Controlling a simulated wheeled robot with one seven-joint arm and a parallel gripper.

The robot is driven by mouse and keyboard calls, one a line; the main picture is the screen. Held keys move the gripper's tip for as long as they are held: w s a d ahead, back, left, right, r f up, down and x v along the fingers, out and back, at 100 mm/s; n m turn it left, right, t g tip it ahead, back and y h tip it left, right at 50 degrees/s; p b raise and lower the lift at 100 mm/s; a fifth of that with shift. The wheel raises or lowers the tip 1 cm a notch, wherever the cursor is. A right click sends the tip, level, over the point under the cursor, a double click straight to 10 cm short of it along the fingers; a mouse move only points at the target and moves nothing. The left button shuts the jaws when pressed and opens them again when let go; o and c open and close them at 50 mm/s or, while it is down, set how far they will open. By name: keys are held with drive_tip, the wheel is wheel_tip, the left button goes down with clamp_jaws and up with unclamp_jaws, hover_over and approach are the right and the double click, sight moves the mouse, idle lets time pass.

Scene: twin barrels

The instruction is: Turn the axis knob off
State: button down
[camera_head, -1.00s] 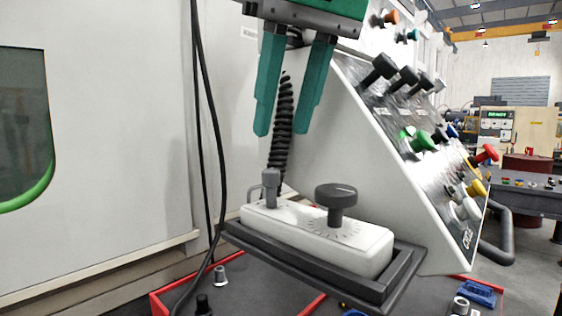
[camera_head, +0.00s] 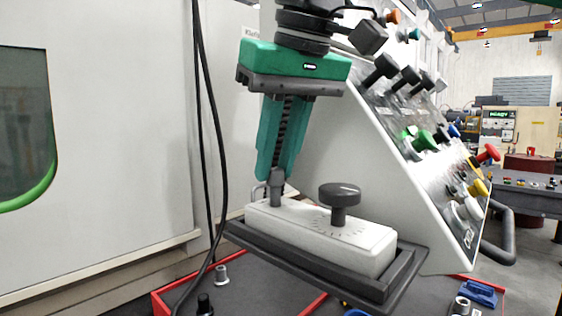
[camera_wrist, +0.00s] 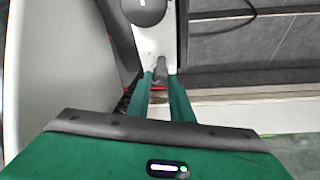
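The white control box (camera_head: 370,250) sits in a dark tray-like holder and carries two knobs. The small grey knob (camera_head: 276,190) at its left end, which I take as the axis knob, stands upright; it also shows in the wrist view (camera_wrist: 161,68). The larger dark round knob (camera_head: 340,196) is to its right, and at the top of the wrist view (camera_wrist: 144,10). My gripper (camera_head: 274,178) points down over the small knob, its green fingers close together with the knob's top between their tips (camera_wrist: 161,77). Finger contact is partly hidden.
A sloped panel (camera_head: 435,150) with several coloured buttons and levers rises behind the box on the right. Black cables (camera_head: 208,120) hang on the left. A red-edged dark surface (camera_head: 250,280) lies below, with small fittings on it.

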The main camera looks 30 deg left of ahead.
drive_tip(key=shift+w+d+f+n, duration=0.15)
drive_tip(key=shift+d+n, duration=0.1)
drive_tip(key=shift+n, duration=0.25)
idle(0.3)
drive_tip(key=shift+f+n+g, duration=0.1)
drive_tip(key=shift+n+g, duration=0.3)
drive_tip(key=shift+n, duration=0.4)
drive_tip(key=shift+s+n+g+y, duration=0.2)
drive_tip(key=shift+n+g+y, duration=0.1)
drive_tip(key=shift+n, duration=0.6)
drive_tip(key=shift+w+a+n+g, duration=0.1)
drive_tip(key=shift+n+g, duration=0.3)
drive_tip(key=shift+n, duration=0.4)
drive_tip(key=shift+w+n+g, duration=0.1)
drive_tip(key=shift+n+g, duration=0.4)
drive_tip(key=shift+n, duration=1.1)
drive_tip(key=c, duration=1.6)
unclamp_jaws()
